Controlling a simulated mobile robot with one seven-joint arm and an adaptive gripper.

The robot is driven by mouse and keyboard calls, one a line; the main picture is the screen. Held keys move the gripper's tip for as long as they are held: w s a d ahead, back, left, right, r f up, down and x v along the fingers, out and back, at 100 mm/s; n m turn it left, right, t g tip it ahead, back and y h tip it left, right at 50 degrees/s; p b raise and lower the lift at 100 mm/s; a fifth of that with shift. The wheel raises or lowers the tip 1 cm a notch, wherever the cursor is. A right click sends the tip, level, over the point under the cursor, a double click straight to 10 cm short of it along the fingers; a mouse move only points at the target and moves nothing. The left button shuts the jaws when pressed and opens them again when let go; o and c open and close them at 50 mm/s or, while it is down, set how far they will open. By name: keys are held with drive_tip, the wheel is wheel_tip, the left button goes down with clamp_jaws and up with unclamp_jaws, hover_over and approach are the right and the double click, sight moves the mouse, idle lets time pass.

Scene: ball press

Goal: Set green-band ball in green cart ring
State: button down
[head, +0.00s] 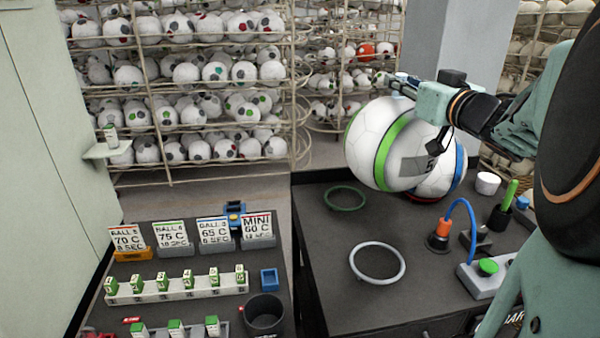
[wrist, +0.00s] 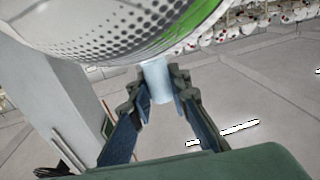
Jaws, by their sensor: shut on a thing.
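The green-band ball (head: 388,148), white with a green stripe, hangs from my gripper (head: 390,84) above the dark cart top. In the wrist view my gripper (wrist: 163,90) is shut on a short pale-blue stub (wrist: 158,76) beneath the ball (wrist: 110,30). The green cart ring (head: 345,198) lies empty on the cart top, below and left of the ball in the head view. The gripper's fingertips are small and partly hidden in the head view.
A blue-band ball (head: 440,178) sits behind the held ball, on a red ring (head: 425,198). A grey ring (head: 377,263) lies empty nearer. An orange-based nozzle with blue hose (head: 438,238) and a green-button box (head: 488,270) stand right. Ball racks (head: 185,95) fill the back.

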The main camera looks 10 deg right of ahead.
drive_tip(key=shift+a+r, duration=0.1)
drive_tip(key=shift+w+a, duration=0.15)
drive_tip(key=shift+w, duration=0.15)
drive_tip(key=w+a+f, duration=0.1)
drive_tip(key=w, duration=0.1)
drive_tip(key=w+a+f, duration=0.1)
drive_tip(key=w+f, duration=0.1)
drive_tip(key=w, duration=0.1)
drive_tip(key=w+a+f, duration=0.1)
drive_tip(key=w, duration=0.2)
drive_tip(key=shift+w+a+f, duration=0.1)
drive_tip(key=shift+w+f, duration=0.1)
drive_tip(key=w+a+f, duration=0.1)
drive_tip(key=w+f, duration=0.3)
drive_tip(key=f, duration=0.4)
drive_tip(key=shift+a+f, duration=0.2)
drive_tip(key=shift+f, duration=0.05)
drive_tip(key=shift+w, duration=0.1)
